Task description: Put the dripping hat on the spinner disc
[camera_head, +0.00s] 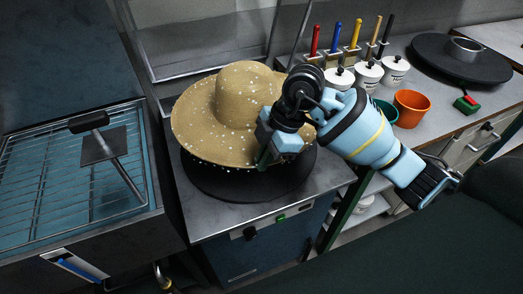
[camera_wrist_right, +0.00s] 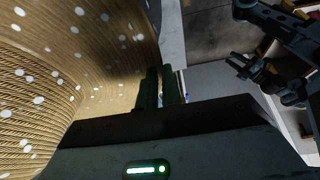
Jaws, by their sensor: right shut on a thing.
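The straw hat (camera_head: 237,98) is tan, wide-brimmed and covered with white drop-like spots. It is over the dark round disc (camera_head: 240,187) on the grey cabinet top, covering most of it. The hat sits toward the back left, so the disc's front edge shows. I cannot tell whether they touch. My right gripper (camera_head: 266,154) is at the brim's front right edge and shut on it. In the right wrist view the hat (camera_wrist_right: 60,70) fills the left side, beside the dark fingers (camera_wrist_right: 160,88). My left gripper is not clearly visible.
A wire rack (camera_head: 50,170) holds a flat plate tool (camera_head: 104,147) at left. Right of the hat are white lidded pots (camera_head: 368,75), an orange pot (camera_head: 411,107), upright coloured handles (camera_head: 335,38) and another dark disc (camera_head: 440,60). A dark jointed shape (camera_wrist_right: 275,60) is unclear.

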